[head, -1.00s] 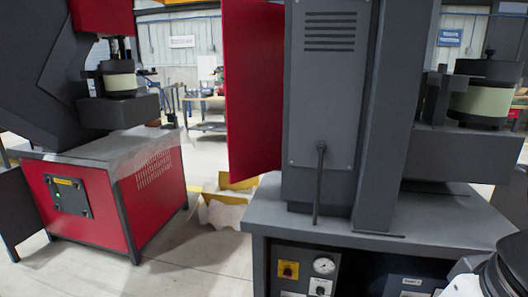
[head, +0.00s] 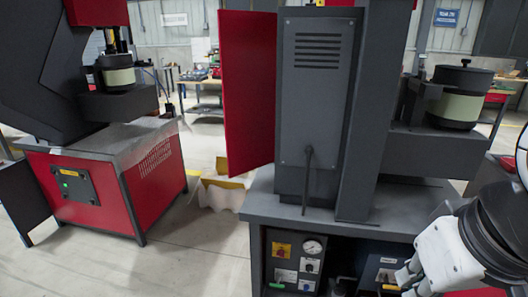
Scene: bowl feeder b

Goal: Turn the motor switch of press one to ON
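The nearer grey press (head: 325,213) stands right of centre, with a control panel (head: 296,262) low on its front left. The panel has a yellow plate with a red knob (head: 281,250), a round white gauge (head: 313,247) and a pale plate with a dark knob (head: 309,265). Smaller pale plates sit below. The lettering is too small to read, so I cannot tell which knob is the motor switch or its setting. My gripper (head: 410,281) is at the lower right, apart from the panel and right of it. Its fingers are partly cut off by the frame edge.
Under the press top, right of the panel, is a dark recess with a small labelled plate (head: 387,276). A lever (head: 307,180) hangs on the grey housing. A red panel (head: 249,95) stands beside it. Another red press (head: 104,190) stands left, with open floor between.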

